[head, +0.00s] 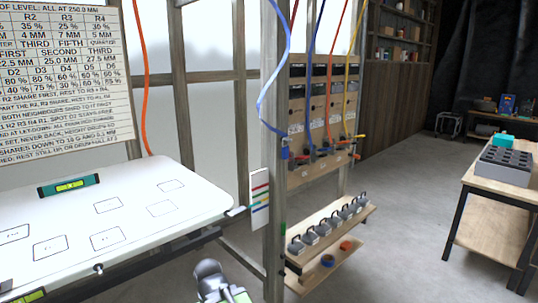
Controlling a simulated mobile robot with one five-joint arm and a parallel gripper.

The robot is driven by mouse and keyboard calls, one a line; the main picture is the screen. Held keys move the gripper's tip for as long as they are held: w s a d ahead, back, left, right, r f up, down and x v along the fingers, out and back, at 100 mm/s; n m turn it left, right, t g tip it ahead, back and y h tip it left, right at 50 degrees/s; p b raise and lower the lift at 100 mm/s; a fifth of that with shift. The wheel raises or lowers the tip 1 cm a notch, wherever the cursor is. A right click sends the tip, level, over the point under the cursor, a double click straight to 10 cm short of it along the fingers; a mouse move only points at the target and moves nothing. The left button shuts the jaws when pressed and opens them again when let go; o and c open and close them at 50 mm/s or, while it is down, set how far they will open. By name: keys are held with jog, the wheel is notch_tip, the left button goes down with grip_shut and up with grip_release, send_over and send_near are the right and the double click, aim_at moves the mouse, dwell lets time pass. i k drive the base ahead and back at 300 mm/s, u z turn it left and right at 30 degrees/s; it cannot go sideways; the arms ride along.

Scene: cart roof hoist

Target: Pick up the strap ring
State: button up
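A small blue ring (327,260) lies on the low wooden shelf at the centre right. I cannot tell for sure that it is the strap ring. An orange piece (346,245) lies beside it, to its right. A grey rounded part of my arm shows at the bottom edge, left of the shelf and apart from it. No gripper fingers show, so I see nothing held.
A post (273,190) stands left of the shelf. Several grey weights with handles (322,229) line the shelf. Coloured hoses hang before a panel (297,105). A white table (130,235) fills the left, a wooden bench (490,205) the right. Floor between is clear.

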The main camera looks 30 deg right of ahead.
aim_at(285, 149)
jog(key=z, duration=0.35)
jog(key=i, duration=1.05)
jog(key=u, duration=0.3)
